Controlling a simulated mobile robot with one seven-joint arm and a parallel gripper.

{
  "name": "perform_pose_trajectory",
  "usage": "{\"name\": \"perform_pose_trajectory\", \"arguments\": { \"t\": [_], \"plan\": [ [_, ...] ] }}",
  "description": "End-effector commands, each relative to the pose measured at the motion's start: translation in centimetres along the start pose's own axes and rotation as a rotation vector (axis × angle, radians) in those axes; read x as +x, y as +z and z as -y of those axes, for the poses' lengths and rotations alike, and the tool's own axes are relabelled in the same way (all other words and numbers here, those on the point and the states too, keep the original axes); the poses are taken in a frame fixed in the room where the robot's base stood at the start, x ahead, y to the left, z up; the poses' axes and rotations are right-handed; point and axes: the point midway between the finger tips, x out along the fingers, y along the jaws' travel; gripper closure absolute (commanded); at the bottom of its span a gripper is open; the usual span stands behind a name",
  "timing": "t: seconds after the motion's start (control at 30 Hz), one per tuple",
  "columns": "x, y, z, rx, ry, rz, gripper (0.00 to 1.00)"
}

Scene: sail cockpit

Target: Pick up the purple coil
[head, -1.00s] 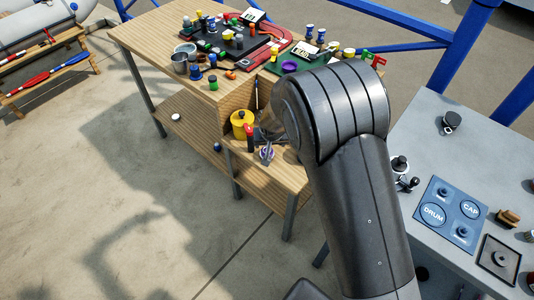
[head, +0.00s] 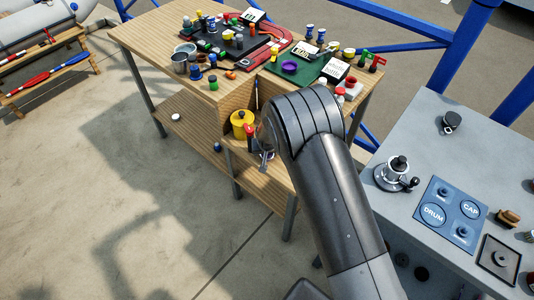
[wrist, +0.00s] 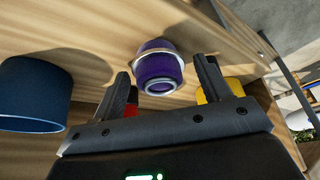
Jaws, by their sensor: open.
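The purple coil (wrist: 158,68) is in the wrist view, a short round purple piece with a pale band around it and a pale ring at its near end. It is by the wooden shelf surface, in line with the gap between my fingers. My gripper (wrist: 162,72) is open, one finger to each side of the coil, with a gap showing on both sides. I cannot tell how deep the coil is between the fingers. In the head view my gripper (head: 265,157) is over the low wooden shelf, and my arm and gripper hide the coil.
A dark blue cylinder (wrist: 35,93) stands left of my gripper. A red thing (wrist: 131,109) and a yellow thing (wrist: 212,93) are partly behind my fingers. A yellow pot (head: 240,121) stands on the shelf under the crowded tabletop. Open floor (head: 130,190) lies to the left.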

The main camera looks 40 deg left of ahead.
Motion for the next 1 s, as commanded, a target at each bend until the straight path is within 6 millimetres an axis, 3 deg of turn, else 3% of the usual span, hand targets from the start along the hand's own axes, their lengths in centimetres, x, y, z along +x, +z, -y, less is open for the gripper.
{"name": "perform_pose_trajectory", "arguments": {
  "t": [0.33, 0.87, 1.0],
  "plan": [
    [0.66, -0.02, -0.02, 0.0, 0.0, -0.001, 0.31],
    [0.65, 0.0, -0.02, 0.0, 0.0, 0.0, 0.74],
    [0.63, -0.03, -0.02, 0.0, 0.0, -0.001, 0.75]
  ]
}}
